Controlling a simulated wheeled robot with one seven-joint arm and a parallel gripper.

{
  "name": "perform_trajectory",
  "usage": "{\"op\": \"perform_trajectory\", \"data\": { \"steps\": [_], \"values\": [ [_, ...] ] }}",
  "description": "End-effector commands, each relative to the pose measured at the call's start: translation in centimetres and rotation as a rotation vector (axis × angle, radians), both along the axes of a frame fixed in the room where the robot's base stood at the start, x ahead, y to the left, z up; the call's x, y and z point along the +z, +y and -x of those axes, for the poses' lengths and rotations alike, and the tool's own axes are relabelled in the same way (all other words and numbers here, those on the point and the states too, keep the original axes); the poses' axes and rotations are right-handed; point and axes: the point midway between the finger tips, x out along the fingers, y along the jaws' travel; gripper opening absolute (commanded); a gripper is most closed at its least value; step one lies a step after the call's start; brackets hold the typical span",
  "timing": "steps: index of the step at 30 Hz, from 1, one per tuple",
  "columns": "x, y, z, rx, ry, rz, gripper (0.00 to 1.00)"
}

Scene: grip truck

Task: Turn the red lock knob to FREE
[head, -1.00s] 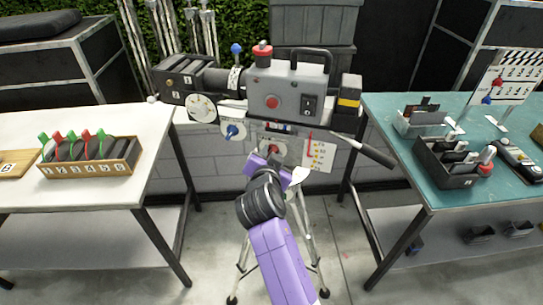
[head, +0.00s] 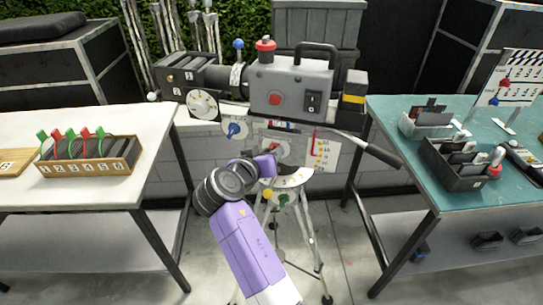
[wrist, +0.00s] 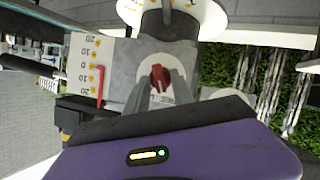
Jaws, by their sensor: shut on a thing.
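The red lock knob (wrist: 159,78) sits on a pale round plate on the grey tripod head, close up in the wrist view. It also shows small in the head view (head: 273,148), partly behind my gripper. My gripper (wrist: 161,86) has its two grey fingers on either side of the knob and is shut on it. The lettering beside the knob is too blurred to read, so I cannot tell which setting it points to. The film camera (head: 290,85) sits on top of the tripod head.
A blue knob (head: 233,130) is left of the red one. A scale plate (head: 325,154) with a red pointer is to the right, near the black pan handle (head: 383,155). A white table (head: 100,180) stands left and a teal table (head: 410,160) right.

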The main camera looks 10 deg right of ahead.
Motion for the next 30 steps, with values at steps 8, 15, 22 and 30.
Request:
{"op": "perform_trajectory", "data": {
  "steps": [8, 15, 22, 30],
  "values": [
    [-0.12, 0.09, -0.08, 0.000, 0.058, 0.104, 0.00],
    [-0.07, 0.11, -0.10, 0.000, 0.075, 0.134, 0.00],
    [-0.06, 0.12, -0.09, 0.000, 0.076, 0.137, 0.00],
    [-0.07, 0.13, -0.09, 0.001, 0.076, 0.136, 0.35]
  ]
}}
